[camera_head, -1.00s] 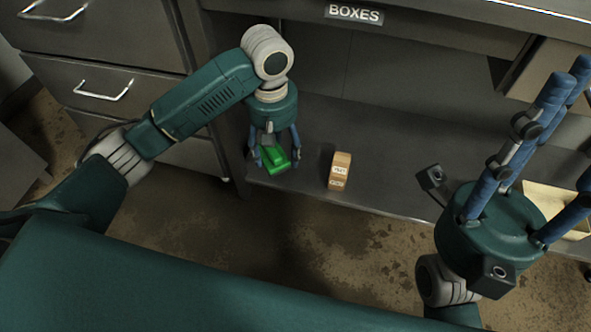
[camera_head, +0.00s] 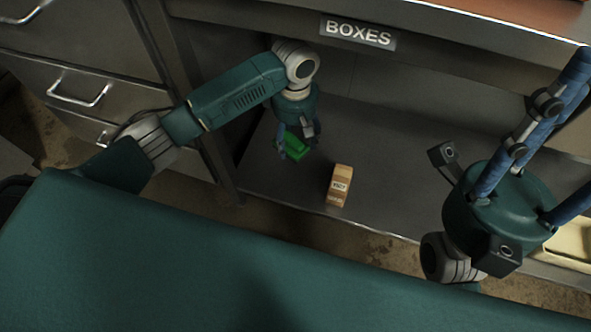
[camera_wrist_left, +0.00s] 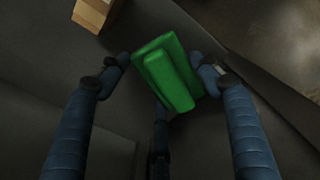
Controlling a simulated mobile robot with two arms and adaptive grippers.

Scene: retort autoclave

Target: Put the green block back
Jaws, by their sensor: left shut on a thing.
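The green block (camera_head: 293,147) is held in my left gripper (camera_head: 295,146), over the lower shelf (camera_head: 270,180) under the BOXES label (camera_head: 358,32). In the left wrist view the block (camera_wrist_left: 168,72) sits between the fingers, with a raised narrower part facing the camera. Whether its underside touches the shelf cannot be told. My right gripper (camera_head: 540,150) is at the right, its fingers spread and pointing up, with nothing seen between them. Some of its fingertips are cut off by the frame.
A small cardboard box (camera_head: 340,186) with a white label stands on the shelf, right of the block and nearer the front edge. A cream tray (camera_head: 574,240) shows at the right, partly behind my right gripper. Drawers (camera_head: 75,85) stand at the left. Shelf behind the box is bare.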

